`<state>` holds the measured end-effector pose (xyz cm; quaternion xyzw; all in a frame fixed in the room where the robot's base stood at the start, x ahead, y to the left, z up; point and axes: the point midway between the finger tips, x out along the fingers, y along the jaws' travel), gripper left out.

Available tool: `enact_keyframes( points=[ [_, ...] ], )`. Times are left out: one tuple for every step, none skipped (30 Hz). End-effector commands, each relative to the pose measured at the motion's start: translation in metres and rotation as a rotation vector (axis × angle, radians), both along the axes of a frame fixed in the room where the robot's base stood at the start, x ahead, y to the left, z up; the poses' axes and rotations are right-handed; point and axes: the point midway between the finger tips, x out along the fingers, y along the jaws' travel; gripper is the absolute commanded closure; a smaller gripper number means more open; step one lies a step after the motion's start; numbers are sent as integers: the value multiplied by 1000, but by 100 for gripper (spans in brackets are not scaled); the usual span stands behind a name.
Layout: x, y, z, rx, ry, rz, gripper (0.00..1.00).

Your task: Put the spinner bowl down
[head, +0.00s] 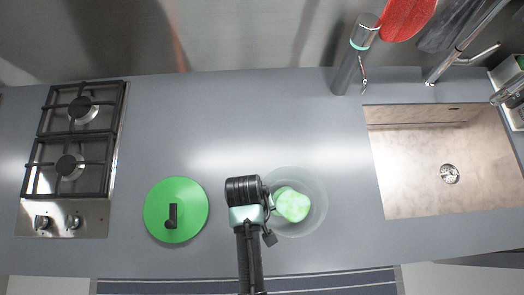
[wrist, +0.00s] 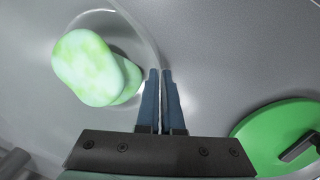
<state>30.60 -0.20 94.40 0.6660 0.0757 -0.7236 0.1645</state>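The spinner bowl (head: 315,222) is clear and round, right of my gripper in the head view. In the wrist view the bowl (wrist: 138,32) is at the upper left. A pale green and white lump (head: 292,204) lies inside it; in the wrist view it looks like two rounded pieces (wrist: 90,68). My gripper (head: 268,207) is at the bowl's left rim. In the wrist view its blue fingers (wrist: 160,72) are nearly together, with the thin rim running in between their tips. I cannot tell whether the bowl's base touches the counter.
A green lid (head: 190,200) with a black handle lies on the grey counter (head: 240,125) left of my gripper. A gas hob (head: 70,165) is at the far left and a sink (head: 420,180) at the right. A tall grey cylinder (head: 350,65) stands at the back. The counter's middle is clear.

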Motion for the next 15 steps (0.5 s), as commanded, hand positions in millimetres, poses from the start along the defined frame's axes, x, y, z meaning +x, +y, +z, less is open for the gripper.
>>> enact_keyframes(
  points=[
    [1,0,-1,-2,-2,0,100],
    [1,0,-2,-2,-2,0,100],
    [1,0,-3,-1,-3,0,100],
    [0,0,-3,0,-1,0,91],
    [0,0,-2,0,-1,0,86],
    [0,0,-2,0,-1,0,79],
    [0,0,-2,0,0,0,73],
    [0,0,-2,0,0,0,68],
    [0,0,-2,0,0,0,67],
    [0,0,-2,0,0,0,67],
    [0,0,-2,0,0,0,67],
    [0,0,-2,0,0,0,67],
    [0,0,-2,0,0,0,67],
    [0,0,-2,0,0,0,67],
    [0,0,-2,0,0,0,67]
  ],
)
